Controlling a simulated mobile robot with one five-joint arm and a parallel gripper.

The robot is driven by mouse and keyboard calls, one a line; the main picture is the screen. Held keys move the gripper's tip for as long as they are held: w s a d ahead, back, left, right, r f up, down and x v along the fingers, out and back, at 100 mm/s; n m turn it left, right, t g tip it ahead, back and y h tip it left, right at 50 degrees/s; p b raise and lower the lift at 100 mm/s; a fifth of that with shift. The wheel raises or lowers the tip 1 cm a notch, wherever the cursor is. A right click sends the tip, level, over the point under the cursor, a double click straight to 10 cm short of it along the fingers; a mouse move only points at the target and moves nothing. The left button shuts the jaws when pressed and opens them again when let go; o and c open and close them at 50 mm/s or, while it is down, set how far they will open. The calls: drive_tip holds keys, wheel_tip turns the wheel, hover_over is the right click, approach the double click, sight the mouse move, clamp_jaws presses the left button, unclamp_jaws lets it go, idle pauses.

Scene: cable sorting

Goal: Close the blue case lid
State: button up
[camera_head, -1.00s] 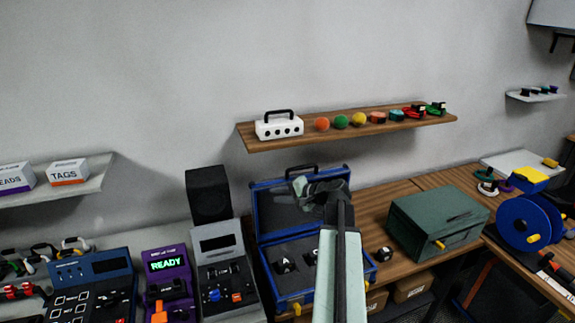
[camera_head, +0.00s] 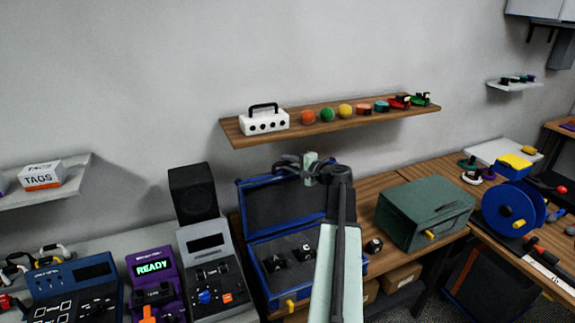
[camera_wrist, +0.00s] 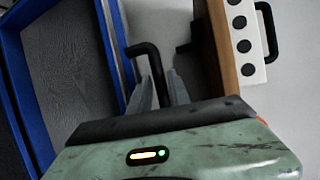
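The blue case (camera_head: 262,283) stands on the bench with its lid (camera_head: 283,206) raised, leaning back toward the wall. The lid's dark inside and blue rim also show at the left of the wrist view (camera_wrist: 108,45). My gripper (camera_head: 293,166) is at the lid's top edge, by its black handle. In the wrist view, the black handle (camera_wrist: 148,55) bends in between the two grey fingertips of my gripper (camera_wrist: 161,78). The fingers stand apart on either side of it; a firm hold does not show. My arm hides the case's right side.
A wooden shelf (camera_head: 350,122) with a white box (camera_head: 264,122) and small coloured items hangs just above my gripper. A grey device (camera_head: 212,260) stands left of the case. A green box (camera_head: 425,212) and a small black block (camera_head: 374,246) stand right.

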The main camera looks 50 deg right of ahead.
clamp_jaws()
drive_tip(key=shift+a, duration=0.1)
idle(1.2)
